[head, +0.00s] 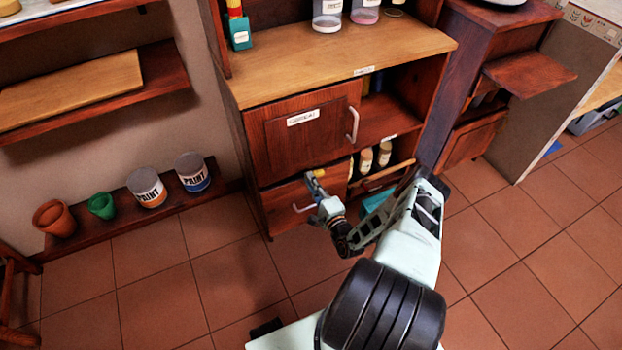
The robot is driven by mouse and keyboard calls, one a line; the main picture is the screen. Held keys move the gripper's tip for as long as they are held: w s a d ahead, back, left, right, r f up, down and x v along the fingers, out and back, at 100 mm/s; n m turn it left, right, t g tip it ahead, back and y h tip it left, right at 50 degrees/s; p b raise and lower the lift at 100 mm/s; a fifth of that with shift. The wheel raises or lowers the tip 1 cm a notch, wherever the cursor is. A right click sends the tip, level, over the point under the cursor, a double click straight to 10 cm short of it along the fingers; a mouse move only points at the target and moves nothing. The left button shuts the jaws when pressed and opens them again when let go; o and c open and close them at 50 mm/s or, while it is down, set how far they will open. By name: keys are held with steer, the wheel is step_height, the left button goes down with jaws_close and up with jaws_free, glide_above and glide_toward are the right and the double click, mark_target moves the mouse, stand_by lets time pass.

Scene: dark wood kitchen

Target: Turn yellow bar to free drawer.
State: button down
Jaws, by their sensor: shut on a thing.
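The drawer (281,206) is the lower left front of the wooden cabinet, under a labelled door, and it looks closed. A light handle (303,209) is on it. A small yellow piece, which looks like the yellow bar (320,173), shows at the drawer's upper right edge. My gripper (315,184) is at this piece, in front of the drawer, and is shut on it. The fingers are small in view and cover part of the bar, so its exact angle is hard to tell.
The cabinet door (305,132) above has a curved handle (352,125) and is closed. Bottles (366,161) stand on an open shelf to the right. Paint cans (147,188) and pots (55,218) sit on a low shelf at left. Tiled floor (170,290) in front is mostly clear.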

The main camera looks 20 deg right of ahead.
mark_target(305, 155)
steer(key=shift+n, duration=0.9)
steer(key=shift+f, duration=0.1)
steer(key=c, duration=1.9)
jaws_free()
steer(key=shift+c, duration=0.2)
steer(key=r, duration=0.8)
steer(key=shift+w+d+r+p, duration=0.1)
steer(key=shift+d+r+p, duration=0.1)
steer(key=shift+r+p, duration=0.1)
steer(key=shift+a+r, duration=0.15)
steer(key=shift+r, duration=0.6)
